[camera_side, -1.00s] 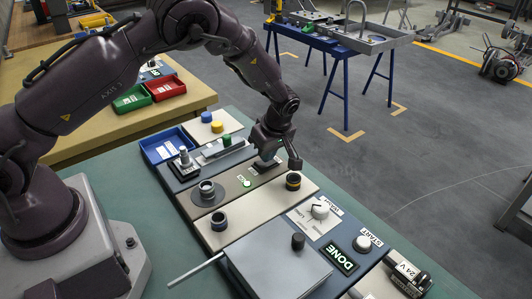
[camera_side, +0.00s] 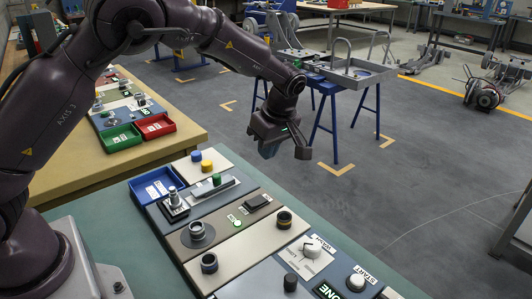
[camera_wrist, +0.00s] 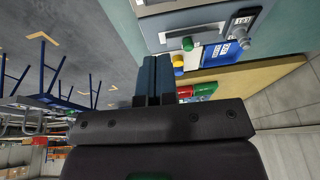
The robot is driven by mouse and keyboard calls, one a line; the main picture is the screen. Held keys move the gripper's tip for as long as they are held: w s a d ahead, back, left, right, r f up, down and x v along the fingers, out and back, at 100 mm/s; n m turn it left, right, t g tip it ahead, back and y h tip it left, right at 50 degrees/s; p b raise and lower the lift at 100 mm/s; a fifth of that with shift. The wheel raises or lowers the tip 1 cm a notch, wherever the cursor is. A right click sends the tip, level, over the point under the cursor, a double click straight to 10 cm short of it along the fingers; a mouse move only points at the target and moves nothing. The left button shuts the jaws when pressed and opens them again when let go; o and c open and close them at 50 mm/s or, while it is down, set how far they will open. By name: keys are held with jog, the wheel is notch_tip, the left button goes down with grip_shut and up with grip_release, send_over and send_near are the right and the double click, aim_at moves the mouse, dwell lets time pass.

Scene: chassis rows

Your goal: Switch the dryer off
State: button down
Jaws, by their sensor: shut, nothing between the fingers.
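A dark rocker-like switch (camera_side: 258,201) sits on a brown-grey panel row (camera_side: 215,237). A small label and a green light (camera_side: 237,222) lie to its left on the same row. The label's wording is too small for me to read, so I cannot confirm which control is the dryer's. My gripper (camera_side: 268,150) hangs in the air above and beyond the switch, apart from the panel. Its fingers are together and empty, and they show in the wrist view (camera_wrist: 154,75). The switch does not show clearly in the wrist view.
Around the switch stand a grey round knob (camera_side: 197,231), dark ring-shaped parts (camera_side: 284,219), a white dial (camera_side: 312,247) and a green-knobbed slider (camera_side: 216,180). A blue tray (camera_side: 158,187) is at the left. The air around my gripper is free.

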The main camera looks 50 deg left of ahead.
aim_at(250, 202)
jog(key=shift+s+r, duration=0.2)
jog(key=shift+s, duration=0.45)
jog(key=shift+f, duration=0.15)
jog(key=x, duration=0.8)
jog(key=d+x, duration=0.1)
jog(key=x, duration=0.3)
jog(key=shift+s+a+f, duration=0.15)
jog(key=shift+f, duration=0.75)
jog(key=shift+s+f, duration=0.25)
jog(key=shift+f, duration=0.15)
